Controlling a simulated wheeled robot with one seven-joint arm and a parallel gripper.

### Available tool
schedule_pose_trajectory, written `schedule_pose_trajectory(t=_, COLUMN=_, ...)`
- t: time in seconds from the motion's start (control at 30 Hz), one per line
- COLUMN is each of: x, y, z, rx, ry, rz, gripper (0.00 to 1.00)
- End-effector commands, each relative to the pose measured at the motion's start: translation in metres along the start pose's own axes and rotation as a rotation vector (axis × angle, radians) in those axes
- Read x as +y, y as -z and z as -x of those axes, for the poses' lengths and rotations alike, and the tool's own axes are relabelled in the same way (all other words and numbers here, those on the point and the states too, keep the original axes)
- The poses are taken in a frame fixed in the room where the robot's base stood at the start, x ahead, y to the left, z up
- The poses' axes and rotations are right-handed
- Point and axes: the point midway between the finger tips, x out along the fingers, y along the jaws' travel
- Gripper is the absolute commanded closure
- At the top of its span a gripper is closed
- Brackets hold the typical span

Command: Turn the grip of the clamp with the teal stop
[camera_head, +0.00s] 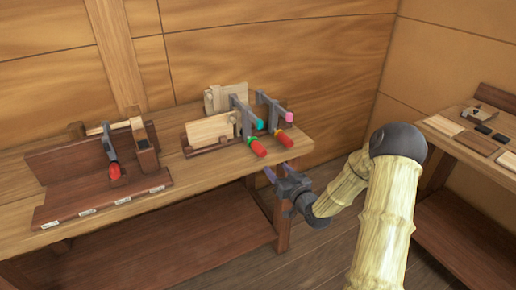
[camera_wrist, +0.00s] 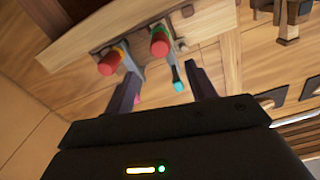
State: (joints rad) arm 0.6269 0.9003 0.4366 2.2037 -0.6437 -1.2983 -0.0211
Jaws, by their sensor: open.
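In the wrist view this red grip (camera_wrist: 160,46) shows beyond the fingertips, with the teal stop (camera_wrist: 179,87) near the right finger. The second clamp has a pink stop (camera_head: 290,117) and a red grip (camera_head: 285,140) with an orange collar. My gripper (camera_head: 279,173) is open and empty, by the bench's right front corner, apart from both grips.
A third clamp with a red grip (camera_head: 115,172) sits on a dark stepped stand (camera_head: 75,205) at the left of the bench. The bench edge (camera_head: 200,186) lies near my gripper. A side table (camera_head: 455,141) with flat pieces stands at the right. The floor between is clear.

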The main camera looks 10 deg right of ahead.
Motion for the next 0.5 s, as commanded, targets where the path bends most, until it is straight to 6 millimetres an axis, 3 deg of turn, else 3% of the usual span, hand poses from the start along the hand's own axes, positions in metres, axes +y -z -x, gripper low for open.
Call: schedule_pose_trajectory(t=0.5, x=-0.001, y=0.0, z=-0.09, rx=0.001, ry=0.001, rz=-0.001, gripper=0.44)
